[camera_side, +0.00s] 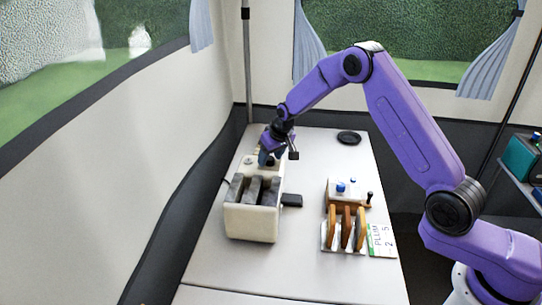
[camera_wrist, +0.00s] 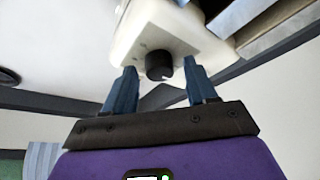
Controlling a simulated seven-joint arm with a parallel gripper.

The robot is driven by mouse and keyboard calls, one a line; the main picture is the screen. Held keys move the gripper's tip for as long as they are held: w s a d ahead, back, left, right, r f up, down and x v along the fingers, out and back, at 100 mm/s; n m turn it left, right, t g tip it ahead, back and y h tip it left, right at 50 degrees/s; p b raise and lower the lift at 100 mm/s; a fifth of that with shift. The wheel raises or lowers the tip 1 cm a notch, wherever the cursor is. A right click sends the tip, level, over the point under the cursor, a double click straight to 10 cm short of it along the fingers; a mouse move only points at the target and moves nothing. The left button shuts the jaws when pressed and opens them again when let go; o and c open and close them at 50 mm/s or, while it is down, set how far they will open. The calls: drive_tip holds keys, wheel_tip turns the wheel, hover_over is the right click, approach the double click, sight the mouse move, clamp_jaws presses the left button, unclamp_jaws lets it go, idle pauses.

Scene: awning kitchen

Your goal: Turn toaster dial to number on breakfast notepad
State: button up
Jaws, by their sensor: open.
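The cream toaster (camera_side: 250,222) stands on the left of the table, with dark slots on top and a black tab at its side. Its round black dial (camera_wrist: 158,66) shows in the wrist view on the pale end face, with a light pointer mark. My gripper (camera_wrist: 160,74) is open, with one blue finger to each side of the dial and a gap on both sides. In the side view my gripper (camera_side: 267,160) is at the toaster's far end and hides the dial. The notepad (camera_side: 381,240) lies at front right; its small sideways writing seems to read "PLUM", 5 and 2.
A toast rack (camera_side: 329,244) with several brown slices stands left of the notepad. Behind it is a pale box (camera_side: 345,196) with blue knobs. A dark round plate (camera_side: 348,137) lies at the back.

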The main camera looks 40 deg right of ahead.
drive_tip(key=c, duration=1)
drive_tip(key=shift+c, duration=0.2)
drive_tip(key=shift+a+m, duration=0.1)
drive_tip(key=shift+m, duration=0.3)
drive_tip(key=m+h, duration=0.1)
drive_tip(key=m, duration=0.3)
drive_tip(key=shift+a+g+h, duration=0.1)
drive_tip(key=shift+g+h, duration=0.2)
drive_tip(key=shift+h, duration=0.1)
drive_tip(key=m, duration=0.2)
drive_tip(key=m+g+h, duration=0.1)
drive_tip(key=m, duration=0.1)
drive_tip(key=shift+m+h, duration=0.3)
drive_tip(key=shift+m, duration=0.1)
drive_tip(key=shift+a, duration=0.1)
drive_tip(key=o, duration=1)
drive_tip(key=shift+o, duration=0.2)
drive_tip(key=shift+r, duration=0.15)
